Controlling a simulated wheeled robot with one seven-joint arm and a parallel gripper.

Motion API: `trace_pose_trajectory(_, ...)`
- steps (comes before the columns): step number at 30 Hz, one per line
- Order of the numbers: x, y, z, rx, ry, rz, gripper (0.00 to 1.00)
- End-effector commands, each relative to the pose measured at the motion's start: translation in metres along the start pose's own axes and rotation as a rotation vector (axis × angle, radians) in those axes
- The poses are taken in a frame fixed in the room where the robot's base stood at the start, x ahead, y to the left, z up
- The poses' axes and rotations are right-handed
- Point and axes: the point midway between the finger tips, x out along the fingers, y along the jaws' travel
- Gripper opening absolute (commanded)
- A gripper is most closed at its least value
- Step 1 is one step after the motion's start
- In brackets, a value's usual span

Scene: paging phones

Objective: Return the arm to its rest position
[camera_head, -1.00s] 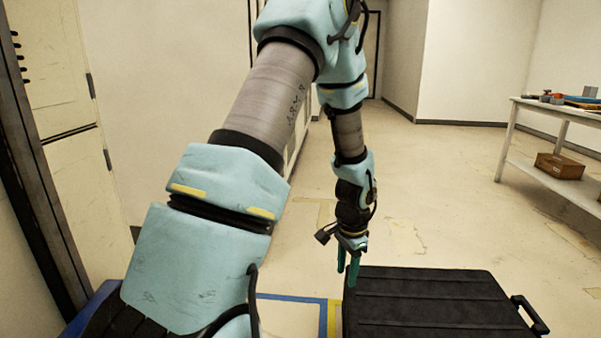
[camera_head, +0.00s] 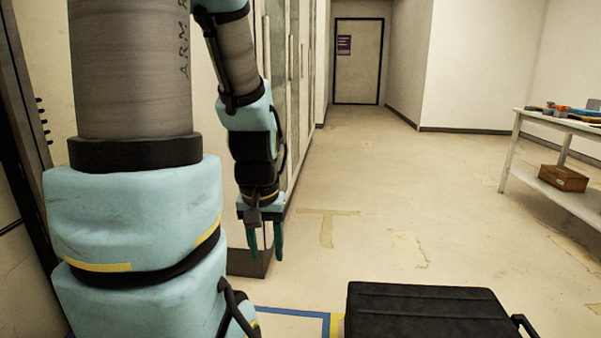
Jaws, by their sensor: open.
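My arm rises along the left side of the head view, its light blue and grey links close to the camera. My gripper (camera_head: 264,243) hangs from the arm's far end with its green fingers pointing down. The fingers are apart and nothing shows between them. The gripper is left of the black case and above the floor, in front of the base of the tall cabinets.
A black case (camera_head: 430,318) with a side handle lies at bottom centre right. A white table (camera_head: 560,122) at right bears small items, with a brown box (camera_head: 563,178) on its lower shelf. Tall cabinets (camera_head: 292,90) line the left. Open floor (camera_head: 430,190) leads to a door (camera_head: 357,60).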

Motion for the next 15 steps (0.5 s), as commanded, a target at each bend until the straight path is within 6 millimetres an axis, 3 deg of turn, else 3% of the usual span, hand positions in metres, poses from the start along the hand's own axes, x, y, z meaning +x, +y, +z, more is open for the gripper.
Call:
trace_pose_trajectory(1, -0.025, 0.0, -0.004, 0.001, 0.0, 0.0, 0.47)
trace_pose_trajectory(15, -0.161, 0.001, -0.023, 0.003, 0.0, 0.0, 0.47)
